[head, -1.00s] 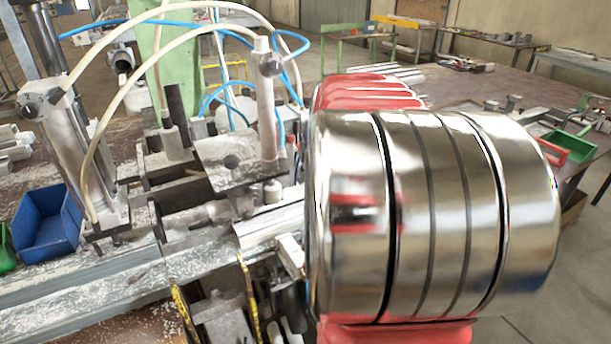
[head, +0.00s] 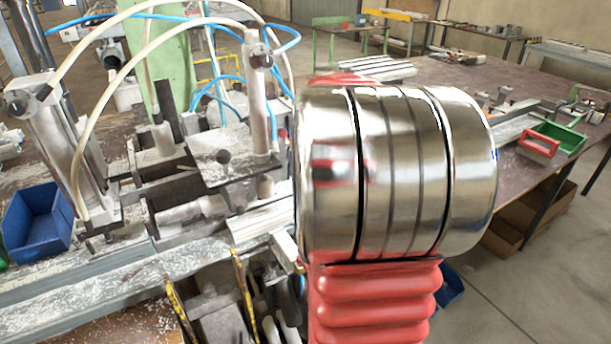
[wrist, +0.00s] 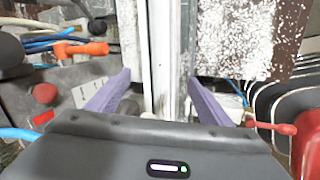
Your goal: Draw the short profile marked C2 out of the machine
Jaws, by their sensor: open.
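The machine (head: 215,160) has clamps and pneumatic cylinders. A short pale metal profile (head: 262,222) lies in it, its right end hidden behind my arm. I cannot read a C2 mark. In the wrist view, a long pale metal strip (wrist: 161,45) runs upright through the middle; I cannot tell if it is this profile or a machine edge. My gripper (wrist: 159,77) has two grey-purple fingers spread apart, one on each side of the strip, with gaps showing. It looks empty. My arm hides the gripper in the head view.
A blue bin (head: 38,222) stands left on the bench, which is strewn with chips. Yellow-and-black striped bars (head: 246,290) stand at the machine's front. In the wrist view, an orange-handled part (wrist: 85,48) and hoses lie left, a red lever (wrist: 275,127) right. A green bin (head: 558,138) stands far right.

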